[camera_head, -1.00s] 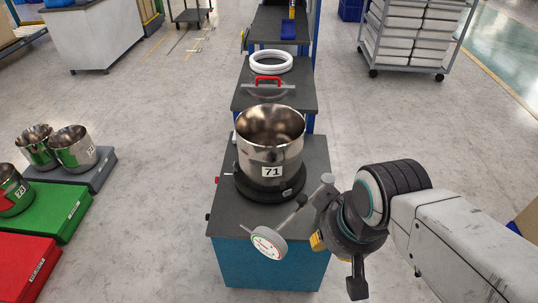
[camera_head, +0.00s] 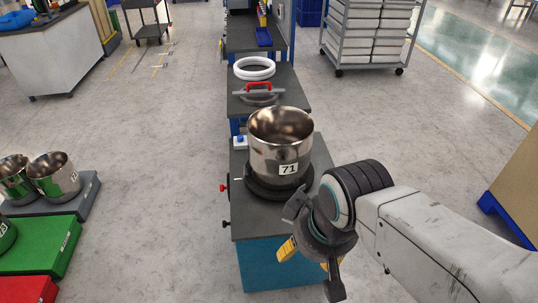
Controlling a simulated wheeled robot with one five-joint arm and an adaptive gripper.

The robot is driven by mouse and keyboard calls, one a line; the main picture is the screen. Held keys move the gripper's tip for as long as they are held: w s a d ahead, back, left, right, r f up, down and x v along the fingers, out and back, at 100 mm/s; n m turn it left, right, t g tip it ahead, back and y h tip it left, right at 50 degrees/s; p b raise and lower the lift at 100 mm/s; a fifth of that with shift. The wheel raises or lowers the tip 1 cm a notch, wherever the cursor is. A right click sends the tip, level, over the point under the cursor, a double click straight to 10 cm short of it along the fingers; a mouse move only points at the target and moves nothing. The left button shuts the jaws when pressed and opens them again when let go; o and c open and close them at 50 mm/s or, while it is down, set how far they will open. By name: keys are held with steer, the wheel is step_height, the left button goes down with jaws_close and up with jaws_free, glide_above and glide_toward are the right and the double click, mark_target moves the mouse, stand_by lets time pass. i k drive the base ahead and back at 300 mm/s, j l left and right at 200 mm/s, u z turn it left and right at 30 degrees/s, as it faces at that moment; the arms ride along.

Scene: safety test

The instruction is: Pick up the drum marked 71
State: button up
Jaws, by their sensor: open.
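The drum marked 71 (camera_head: 264,154) is an open, shiny metal cylinder with a white label low on its front right. It stands upright and looks empty, on a black round base (camera_head: 247,184) on a dark-topped, blue-sided cabinet (camera_head: 258,220). My gripper (camera_head: 307,250) is open, in front of the drum and lower right of it in the picture, apart from it. Its yellow-padded finger overlaps the cabinet's front in view. I see nothing between the fingers.
More metal drums (camera_head: 53,176) stand at left on grey, green (camera_head: 45,248) and red platforms. Behind drum 71 are a red-handled lid (camera_head: 259,91) and white rings (camera_head: 254,68). A crate rack (camera_head: 370,38) stands at back right. Floor left of the cabinet is clear.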

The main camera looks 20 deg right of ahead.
mark_target(280, 139)
steer(key=i+j, duration=0.2)
steer(key=j, duration=0.15)
steer(key=i+j+z, duration=0.15)
steer(key=j, duration=0.25)
steer(key=i+j, duration=0.15)
steer(key=j, duration=0.2)
steer(key=i+j+z, duration=0.15)
steer(key=j, duration=0.25)
steer(key=i+j, duration=0.15)
steer(key=j, duration=0.25)
steer(key=i+j+z, duration=0.1)
steer(key=i+j, duration=0.15)
steer(key=i+j+z, duration=0.1)
steer(key=j, duration=0.35)
steer(key=i+j+z, duration=0.1)
steer(key=i+j, duration=0.25)
steer(key=i+j+z, duration=0.15)
steer(key=j, duration=0.3)
steer(key=i+z, duration=0.2)
steer(key=i, duration=0.45)
steer(key=i+l, duration=0.2)
steer(key=l+z, duration=0.05)
steer(key=l, duration=0.05)
